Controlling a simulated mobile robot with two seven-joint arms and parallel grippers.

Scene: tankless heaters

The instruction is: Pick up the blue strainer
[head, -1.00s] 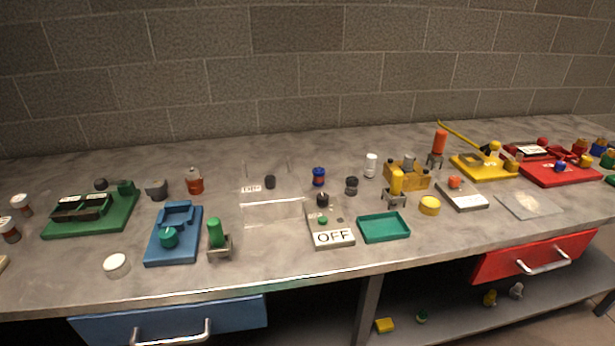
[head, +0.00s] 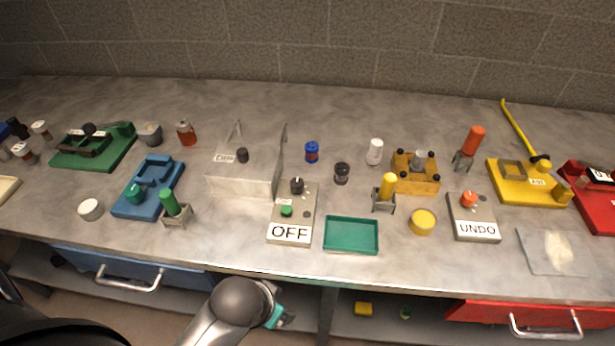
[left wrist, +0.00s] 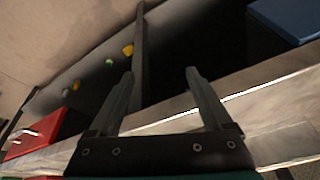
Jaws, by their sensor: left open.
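A small blue cylinder with a reddish band (head: 312,151) stands upright near the middle of the workbench in the head view. It is the likeliest blue strainer, but its details are too small to be certain. My left gripper (head: 283,318) is below and in front of the bench's front edge in the head view, well apart from the blue cylinder and partly hidden by its own wrist. In the left wrist view the left gripper (left wrist: 160,74) is open with nothing between its fingers. The blue cylinder is not in the wrist view. My right gripper is not in view.
A clear box (head: 245,180), a grey OFF panel (head: 303,205), a black knob-like piece (head: 342,173) and a teal tray (head: 351,249) surround the blue cylinder. A blue drawer (head: 180,268) and red drawer (head: 480,312) sit below the bench. Bare bench lies behind the cylinder.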

